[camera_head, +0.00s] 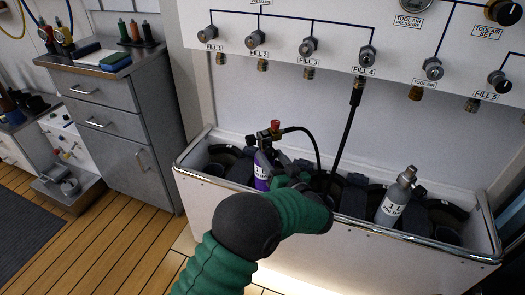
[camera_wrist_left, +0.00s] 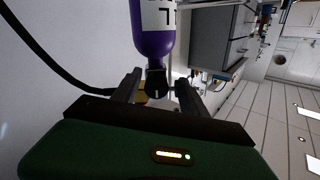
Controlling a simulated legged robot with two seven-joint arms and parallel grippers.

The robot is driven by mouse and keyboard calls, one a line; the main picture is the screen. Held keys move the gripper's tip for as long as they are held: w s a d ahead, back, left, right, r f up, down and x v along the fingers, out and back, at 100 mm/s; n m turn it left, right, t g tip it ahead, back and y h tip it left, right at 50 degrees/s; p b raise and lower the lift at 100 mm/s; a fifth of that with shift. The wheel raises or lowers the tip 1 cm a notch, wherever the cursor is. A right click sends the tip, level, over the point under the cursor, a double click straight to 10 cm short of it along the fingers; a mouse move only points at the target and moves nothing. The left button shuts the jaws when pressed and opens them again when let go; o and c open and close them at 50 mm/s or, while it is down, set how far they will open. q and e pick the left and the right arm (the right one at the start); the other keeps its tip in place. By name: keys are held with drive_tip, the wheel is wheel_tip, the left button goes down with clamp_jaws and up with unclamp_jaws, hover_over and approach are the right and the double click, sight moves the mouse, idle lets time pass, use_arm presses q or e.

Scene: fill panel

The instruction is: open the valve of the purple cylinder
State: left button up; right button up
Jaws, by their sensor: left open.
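The purple cylinder (camera_head: 262,172) stands in the white trough below the panel, partly hidden behind my left gripper. Its valve (camera_head: 266,139) has a red part on top, and a black hose runs from it. My left gripper (camera_head: 279,160) is beside the cylinder's upper part. In the left wrist view, the purple cylinder (camera_wrist_left: 153,35) has a white label and narrows to a black valve knob (camera_wrist_left: 155,83). The open fingers of my left gripper (camera_wrist_left: 158,84) lie on either side of this knob. I cannot tell whether they touch it. My right gripper is not in view.
A grey cylinder (camera_head: 394,198) stands in the trough (camera_head: 330,232) to the right. A black hose (camera_head: 346,125) hangs from the FILL 4 fitting behind my gripper. The panel (camera_head: 330,60) carries several knobs. A grey drawer cabinet (camera_head: 115,125) stands at the left; the wooden floor before it is clear.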

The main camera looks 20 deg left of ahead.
use_arm(q)
drive_tip(key=shift+d, duration=0.1)
drive_tip(key=shift+d+r, duration=0.25)
drive_tip(key=shift+d, duration=0.4)
drive_tip(key=shift+c, duration=1.8)
drive_tip(key=shift+a, duration=0.55)
drive_tip(key=c, duration=0.7)
drive_tip(key=shift+d+f, duration=0.1)
drive_tip(key=shift+d, duration=0.05)
clamp_jaws()
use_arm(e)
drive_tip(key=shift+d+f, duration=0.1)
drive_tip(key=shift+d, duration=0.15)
use_arm(q)
drive_tip(key=shift+d, duration=0.1)
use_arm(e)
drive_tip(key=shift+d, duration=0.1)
